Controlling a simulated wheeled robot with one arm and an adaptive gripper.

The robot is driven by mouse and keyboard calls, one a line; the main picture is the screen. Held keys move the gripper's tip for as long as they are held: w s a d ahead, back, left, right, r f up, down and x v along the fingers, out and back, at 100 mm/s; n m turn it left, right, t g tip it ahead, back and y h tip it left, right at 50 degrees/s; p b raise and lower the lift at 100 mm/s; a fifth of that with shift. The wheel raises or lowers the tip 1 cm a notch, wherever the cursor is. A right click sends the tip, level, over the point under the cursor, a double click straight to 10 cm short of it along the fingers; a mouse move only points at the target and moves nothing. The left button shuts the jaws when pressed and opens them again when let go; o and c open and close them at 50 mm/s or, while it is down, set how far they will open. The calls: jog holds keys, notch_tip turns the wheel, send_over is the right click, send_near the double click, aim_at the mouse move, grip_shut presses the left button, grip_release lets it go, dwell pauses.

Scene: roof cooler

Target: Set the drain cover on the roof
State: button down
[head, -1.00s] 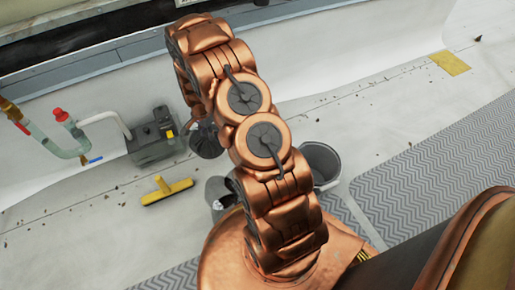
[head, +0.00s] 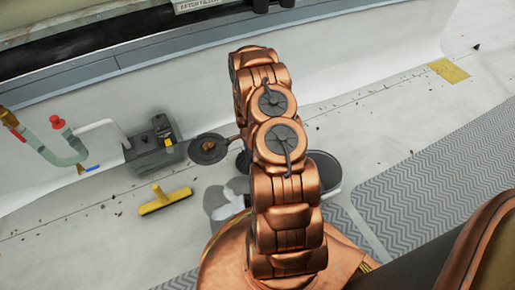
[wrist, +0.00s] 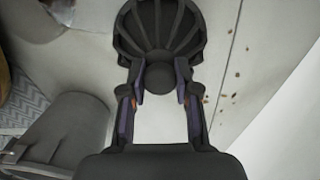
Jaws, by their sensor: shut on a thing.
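The drain cover (wrist: 160,28) is a dark, ribbed round piece with a knob (wrist: 160,77) at its near end. It shows in the wrist view at the top middle. My gripper (wrist: 160,92) is shut on the knob, one finger on each side. In the head view my arm hides most of the gripper; only a dark part of it (head: 243,161) shows beside the arm. A dark round drain-like disc (head: 208,149) with a brown patch in its middle lies on the pale roof (head: 90,225), left of the arm. The cover's height above the roof is unclear.
A grey pump box (head: 154,148) with pipes stands left of the disc. A yellow squeegee head (head: 165,201) lies in front. A dark bucket (head: 326,172) stands right of my arm. Grey patterned mats (head: 430,185) lie at right. Small debris dots the roof.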

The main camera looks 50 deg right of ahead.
jog(key=d, duration=0.1)
jog(key=d+b, duration=0.1)
jog(key=d, duration=0.1)
jog(key=w+d, duration=0.1)
jog(key=shift+d+f, duration=0.4)
jog(key=shift+w+d+f+b, duration=0.2)
jog(key=shift+d+f+b, duration=0.35)
jog(key=shift+f+b, duration=0.25)
jog(key=shift+w+d+f+b, duration=0.15)
jog(key=shift+d+f+b, duration=0.4)
jog(key=shift+f, duration=0.35)
jog(key=shift+f, duration=0.1)
jog(key=c, duration=0.8)
grip_release()
jog(key=shift+c, duration=0.2)
